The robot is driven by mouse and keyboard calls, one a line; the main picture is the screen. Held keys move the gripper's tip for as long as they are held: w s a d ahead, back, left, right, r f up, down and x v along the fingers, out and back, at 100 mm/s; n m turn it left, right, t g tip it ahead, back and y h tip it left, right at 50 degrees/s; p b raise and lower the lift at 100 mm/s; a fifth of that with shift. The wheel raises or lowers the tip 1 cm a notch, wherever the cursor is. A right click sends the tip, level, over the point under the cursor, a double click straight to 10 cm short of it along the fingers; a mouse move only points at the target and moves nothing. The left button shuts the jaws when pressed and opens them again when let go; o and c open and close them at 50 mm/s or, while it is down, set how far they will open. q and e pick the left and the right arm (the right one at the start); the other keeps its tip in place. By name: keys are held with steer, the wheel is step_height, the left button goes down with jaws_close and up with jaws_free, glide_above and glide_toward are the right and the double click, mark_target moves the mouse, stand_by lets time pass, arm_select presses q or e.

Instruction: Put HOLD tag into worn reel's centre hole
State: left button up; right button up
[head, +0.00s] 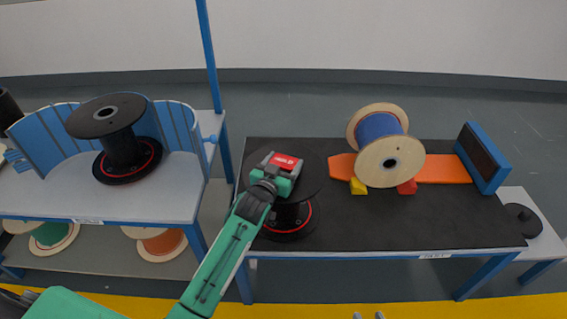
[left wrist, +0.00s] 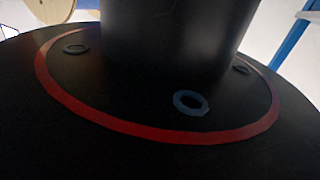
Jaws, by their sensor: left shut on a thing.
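My left gripper (head: 280,178) is shut on the red HOLD tag (head: 287,161), whose white lettering faces up. It holds the tag over the top flange of a black reel (head: 311,174) on the dark table. The gripper and tag hide that reel's centre hole, and I cannot tell whether the tag touches the flange. A similar black reel (head: 120,140) stands upright on the left table, its centre hole showing. I cannot tell which reel is worn. The left wrist view shows a black flange with a red ring (left wrist: 150,131) and a core. My right gripper (head: 368,316) barely shows, tips apart.
A blue-framed panel (head: 483,158) stands at the table's right end. The dark table's front middle (head: 380,225) is clear. A blue post (head: 208,55) rises between the tables.

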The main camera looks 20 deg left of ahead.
arm_select(q)
steer(key=shift+f, duration=0.4)
steer(key=o, duration=1)
steer(key=shift+f, duration=0.1)
steer(key=shift+o, duration=0.8)
steer(key=shift+s+f, duration=0.1)
steer(key=shift+f, duration=0.05)
steer(key=shift+s, duration=0.1)
steer(key=shift+s+a+p, duration=0.2)
steer(key=shift+s+p, duration=1.35)
steer(key=shift+s, duration=0.85)
steer(key=shift+s+a+p, duration=0.25)
steer(key=shift+s+p, duration=0.5)
steer(key=shift+s, duration=0.75)
steer(key=shift+s+a+p, duration=0.2)
steer(key=shift+s+p, duration=0.5)
steer(key=shift+s, duration=0.75)
